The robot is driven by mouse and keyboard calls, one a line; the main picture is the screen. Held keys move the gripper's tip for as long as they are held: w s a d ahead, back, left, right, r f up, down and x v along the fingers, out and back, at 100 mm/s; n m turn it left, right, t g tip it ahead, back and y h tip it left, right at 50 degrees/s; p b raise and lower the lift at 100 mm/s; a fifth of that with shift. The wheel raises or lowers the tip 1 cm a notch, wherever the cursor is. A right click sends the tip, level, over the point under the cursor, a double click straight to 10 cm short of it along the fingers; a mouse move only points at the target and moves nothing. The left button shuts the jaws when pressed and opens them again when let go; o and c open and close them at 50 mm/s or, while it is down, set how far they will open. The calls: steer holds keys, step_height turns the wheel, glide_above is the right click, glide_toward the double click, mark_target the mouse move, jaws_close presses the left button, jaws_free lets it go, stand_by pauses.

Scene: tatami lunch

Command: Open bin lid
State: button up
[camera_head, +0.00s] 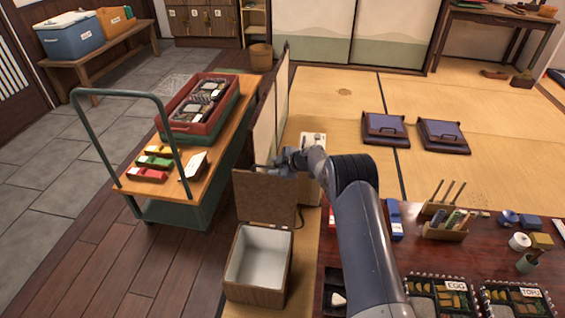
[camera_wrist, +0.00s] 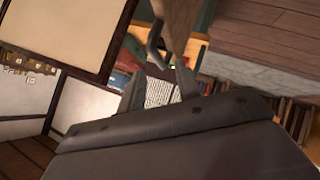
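The bin (camera_head: 240,289) is a brown wooden box with a pale, empty-looking inside, on the floor left of the dark low table. Its brown lid (camera_head: 264,198) stands raised, roughly upright, at the bin's far side. My gripper (camera_head: 280,166) is at the lid's top edge, to the right of a small grey handle-like piece. In the wrist view, the lid (camera_wrist: 181,22) shows at the top, with a grey curved handle (camera_wrist: 155,45) just beyond my gripper (camera_wrist: 161,88). Its fingers are apart with nothing seen between them. Contact with the lid cannot be told.
A green-framed trolley (camera_head: 190,213) with a red crate (camera_head: 189,125) stands left of the lid. The low table (camera_head: 440,258) with bento boxes and holders lies right. Wooden floor left of the bin is clear.

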steer(key=shift+v, duration=2.45)
steer(key=shift+a+r, duration=0.1)
steer(key=shift+r, duration=0.05)
steer(key=shift+c, duration=0.3)
